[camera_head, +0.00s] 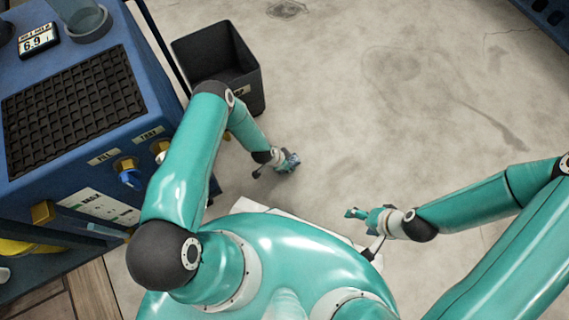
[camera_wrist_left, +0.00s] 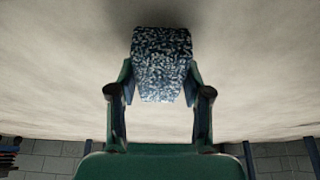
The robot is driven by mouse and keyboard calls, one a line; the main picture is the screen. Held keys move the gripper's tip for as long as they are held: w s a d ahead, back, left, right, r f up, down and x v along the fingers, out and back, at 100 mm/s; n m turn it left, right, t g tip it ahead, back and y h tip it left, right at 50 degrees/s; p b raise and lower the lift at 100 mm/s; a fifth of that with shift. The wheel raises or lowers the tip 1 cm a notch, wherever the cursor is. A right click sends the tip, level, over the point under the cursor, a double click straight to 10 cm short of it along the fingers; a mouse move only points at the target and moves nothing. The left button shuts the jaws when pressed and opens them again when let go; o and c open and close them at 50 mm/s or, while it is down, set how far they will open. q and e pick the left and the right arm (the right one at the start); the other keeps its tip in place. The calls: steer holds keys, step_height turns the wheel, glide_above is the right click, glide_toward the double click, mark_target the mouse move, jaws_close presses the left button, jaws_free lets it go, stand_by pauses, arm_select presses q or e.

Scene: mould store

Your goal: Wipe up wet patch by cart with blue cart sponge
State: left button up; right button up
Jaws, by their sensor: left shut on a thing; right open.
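The blue sponge (camera_wrist_left: 162,62), speckled with white, is between the fingers of my left gripper (camera_wrist_left: 160,95) in the left wrist view. In the head view my left gripper (camera_head: 284,163) is low over the floor, right of the cart, with a bit of the blue sponge (camera_head: 292,160) showing at its tip. I cannot tell whether the sponge touches the floor. The blue cart (camera_head: 62,175) stands at the left. No clearly wet patch shows; the floor has a faint ring-shaped stain (camera_head: 392,68) farther back. My right gripper (camera_head: 358,214) is open and empty, in front of my body.
A black bin (camera_head: 222,62) stands on the floor just beyond the cart. The cart carries a black grid mat (camera_head: 72,108), a small display (camera_head: 38,40) and valves on its side. A dark streak (camera_head: 490,125) marks the floor at the right. The middle of the floor is free.

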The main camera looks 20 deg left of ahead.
arm_select(q)
steer(key=shift+f+b, duration=0.3)
steer(key=shift+f, duration=0.05)
steer(key=shift+w+d+f+b, duration=0.25)
steer(key=shift+w+d+b, duration=0.5)
steer(key=shift+w, duration=0.15)
steer(key=shift+w+d, duration=0.2)
steer(key=shift+w+d+r, duration=0.15)
steer(key=shift+w+d, duration=0.05)
steer(key=shift+r, duration=0.1)
steer(key=shift+r+p, duration=2.3)
steer(key=shift+r, duration=0.65)
steer(key=shift+r, duration=0.1)
